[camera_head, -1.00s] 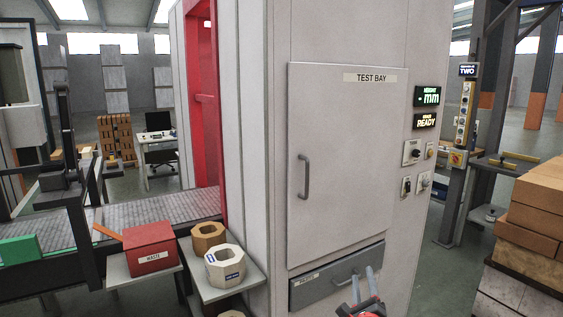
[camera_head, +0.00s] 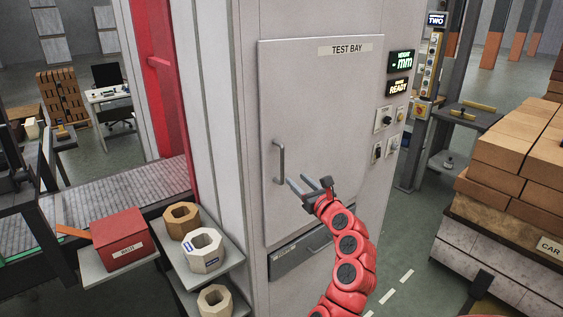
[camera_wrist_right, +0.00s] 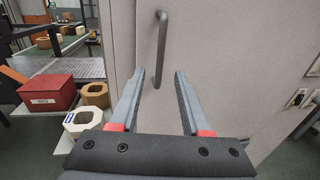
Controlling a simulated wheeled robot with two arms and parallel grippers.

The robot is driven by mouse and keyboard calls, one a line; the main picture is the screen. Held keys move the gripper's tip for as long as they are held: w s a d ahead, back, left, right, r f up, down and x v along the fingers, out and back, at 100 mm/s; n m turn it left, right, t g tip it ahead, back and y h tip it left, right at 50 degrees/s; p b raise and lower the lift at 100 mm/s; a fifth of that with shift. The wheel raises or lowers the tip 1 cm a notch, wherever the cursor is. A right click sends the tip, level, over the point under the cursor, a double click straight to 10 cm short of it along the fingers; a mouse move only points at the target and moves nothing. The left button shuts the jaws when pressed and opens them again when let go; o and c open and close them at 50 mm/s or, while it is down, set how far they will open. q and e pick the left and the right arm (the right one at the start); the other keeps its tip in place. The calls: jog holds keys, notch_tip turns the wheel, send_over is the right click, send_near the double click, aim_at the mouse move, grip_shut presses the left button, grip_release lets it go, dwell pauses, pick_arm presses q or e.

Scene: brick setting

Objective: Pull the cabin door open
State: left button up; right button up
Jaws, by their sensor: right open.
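The cabin door (camera_head: 325,110) is a light grey panel labelled TEST BAY, and it looks closed against the grey cabin. Its dark vertical bar handle (camera_head: 279,163) is near the left edge of the door. My right gripper (camera_head: 308,182) is in front of the door, just right of the handle in the head view, pointing toward it. In the right wrist view the handle (camera_wrist_right: 161,50) stands ahead, between the lines of the two spread, empty fingers (camera_wrist_right: 161,78). The fingers do not visibly touch the handle. My left gripper is not in view.
A dark drawer (camera_head: 285,258) sits below the door. Control knobs and lit displays (camera_head: 401,62) are right of it. A red box (camera_head: 121,239) and octagonal blocks (camera_head: 203,250) stand on shelves at the left. Stacked bricks (camera_head: 510,160) stand at the right.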

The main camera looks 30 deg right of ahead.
aim_at(283, 166)
jog(key=w, duration=0.3)
jog(key=w+p, duration=0.1)
jog(key=w, duration=0.2)
jog(key=w+d, duration=0.1)
jog(key=w, duration=0.2)
jog(key=shift+r+p, duration=0.1)
jog(key=shift+p, duration=0.3)
jog(key=shift+w+d, duration=0.2)
jog(key=shift+w, duration=0.65)
grip_shut()
